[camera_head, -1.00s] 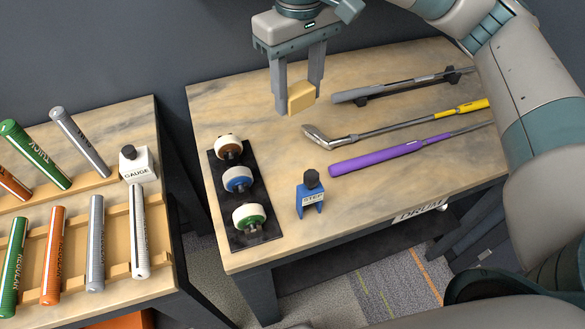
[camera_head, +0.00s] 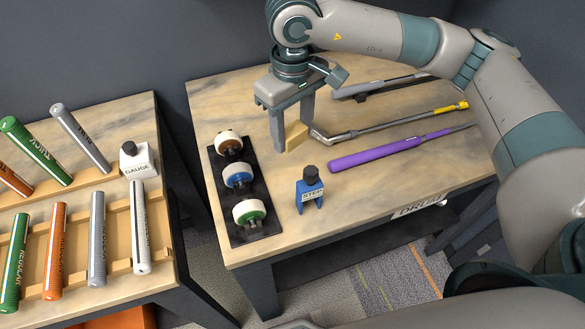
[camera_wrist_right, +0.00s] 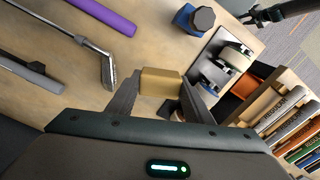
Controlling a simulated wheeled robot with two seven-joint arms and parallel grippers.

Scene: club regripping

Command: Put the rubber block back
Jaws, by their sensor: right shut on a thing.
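The tan rubber block (camera_head: 296,136) is between the fingers of my right gripper (camera_head: 294,139), low at the bench top beside the club head. My right gripper is shut on it. In the right wrist view the block (camera_wrist_right: 161,82) sits between the two fingertips; whether it touches the bench is hard to tell. The iron club (camera_head: 390,125) lies to the right of the block, with a yellow band on its shaft. A dark gripper-like part (camera_wrist_right: 262,14) at the top right of the wrist view looks like my left gripper; its opening is unclear.
A purple grip (camera_head: 375,155) lies in front of the club, and a grey-gripped club behind. A blue tool (camera_head: 309,188) stands at the front. A black tray (camera_head: 238,225) holds three tape rolls at left. The left bench carries several grips and a white gauge (camera_head: 137,160).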

